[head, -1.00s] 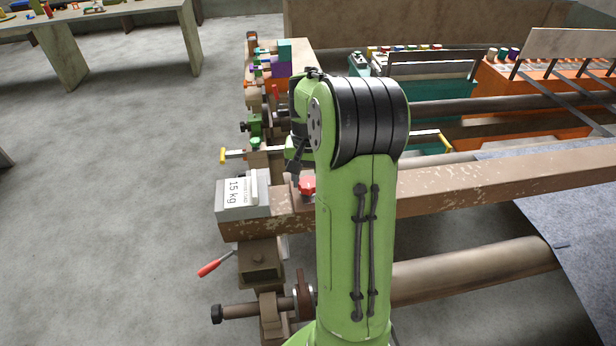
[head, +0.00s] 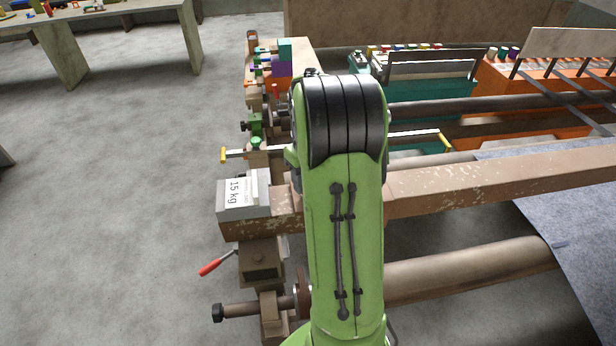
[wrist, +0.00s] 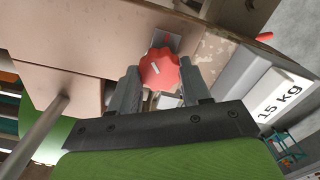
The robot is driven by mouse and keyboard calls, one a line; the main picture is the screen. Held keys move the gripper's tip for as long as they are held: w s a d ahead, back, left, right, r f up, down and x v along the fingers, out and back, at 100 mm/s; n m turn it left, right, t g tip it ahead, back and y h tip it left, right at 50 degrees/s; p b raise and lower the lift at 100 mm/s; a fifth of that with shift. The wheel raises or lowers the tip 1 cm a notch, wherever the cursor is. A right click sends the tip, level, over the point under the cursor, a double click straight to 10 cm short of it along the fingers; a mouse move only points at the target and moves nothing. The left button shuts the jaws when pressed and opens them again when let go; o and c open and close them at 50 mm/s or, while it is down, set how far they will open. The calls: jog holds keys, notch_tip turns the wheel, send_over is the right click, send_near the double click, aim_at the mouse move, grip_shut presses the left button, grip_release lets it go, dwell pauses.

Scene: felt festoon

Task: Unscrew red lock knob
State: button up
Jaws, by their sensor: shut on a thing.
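The red lock knob (wrist: 160,70) shows in the wrist view, a lobed red knob with a pale mark on its face, on the brown beam (wrist: 95,45). My gripper (wrist: 160,85) has its two grey fingers on either side of the knob, shut on it. In the head view my green arm hides the knob and my gripper. The beam (head: 470,183) runs to the right there, with worn, chipped paint.
A grey 15 kg weight (head: 243,195) sits on the beam's left end; it also shows in the wrist view (wrist: 262,92). A red-handled lever (head: 215,263) sticks out below. Grey felt (head: 580,215) lies at the right. Open floor is at the left.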

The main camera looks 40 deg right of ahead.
jog(key=n, duration=0.5)
jog(key=shift+n, duration=0.3)
jog(key=n+b, duration=0.1)
jog(key=n, duration=0.4)
dwell(0.4)
jog(key=o, duration=1.1)
jog(key=shift+c, duration=0.2)
notch_tip(320, 180, up, 16)
jog(key=p, duration=0.3)
jog(key=shift+f, duration=0.1)
